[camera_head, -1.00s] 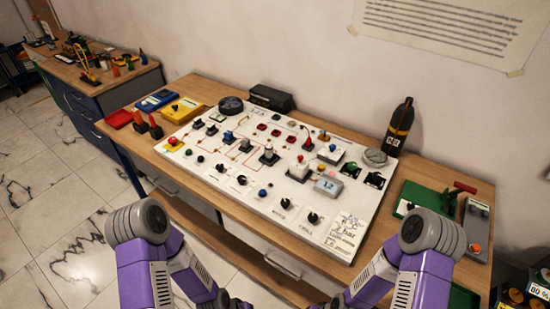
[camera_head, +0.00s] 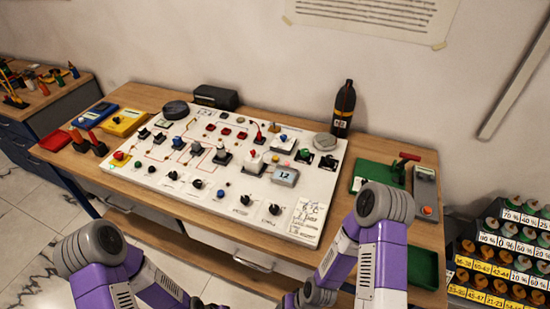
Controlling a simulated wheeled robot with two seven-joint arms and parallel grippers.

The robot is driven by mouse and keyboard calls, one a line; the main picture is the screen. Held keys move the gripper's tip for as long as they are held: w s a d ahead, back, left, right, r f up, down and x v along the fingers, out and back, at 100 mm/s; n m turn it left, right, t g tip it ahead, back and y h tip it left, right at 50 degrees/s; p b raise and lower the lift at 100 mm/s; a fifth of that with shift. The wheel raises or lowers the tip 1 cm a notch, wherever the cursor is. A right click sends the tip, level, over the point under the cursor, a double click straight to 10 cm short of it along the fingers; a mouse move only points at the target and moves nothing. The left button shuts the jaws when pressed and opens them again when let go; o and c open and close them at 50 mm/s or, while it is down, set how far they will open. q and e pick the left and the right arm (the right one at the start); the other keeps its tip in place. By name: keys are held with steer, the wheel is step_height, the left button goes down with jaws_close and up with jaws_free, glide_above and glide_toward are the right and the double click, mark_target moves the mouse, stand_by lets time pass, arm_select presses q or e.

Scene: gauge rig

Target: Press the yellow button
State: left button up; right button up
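A white gauge panel (camera_head: 225,199) lies tilted on the wooden table, covered with small buttons, knobs and switches. A red button (camera_head: 119,156) sits at the panel's left end. My purple arms come in at the bottom left and bottom right, in front of the panel. Both grippers are below the picture edge, so their fingers are hidden. Neither arm visibly touches the panel.
A dark bottle (camera_head: 343,109) stands behind the panel. A green tray (camera_head: 377,178) and a grey device (camera_head: 425,193) lie to its right. A yellow case (camera_head: 124,122) and a red tray (camera_head: 55,140) lie left. A rack of labelled items (camera_head: 505,250) stands at far right.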

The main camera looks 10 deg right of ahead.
jaws_close()
stand_by(1.5)
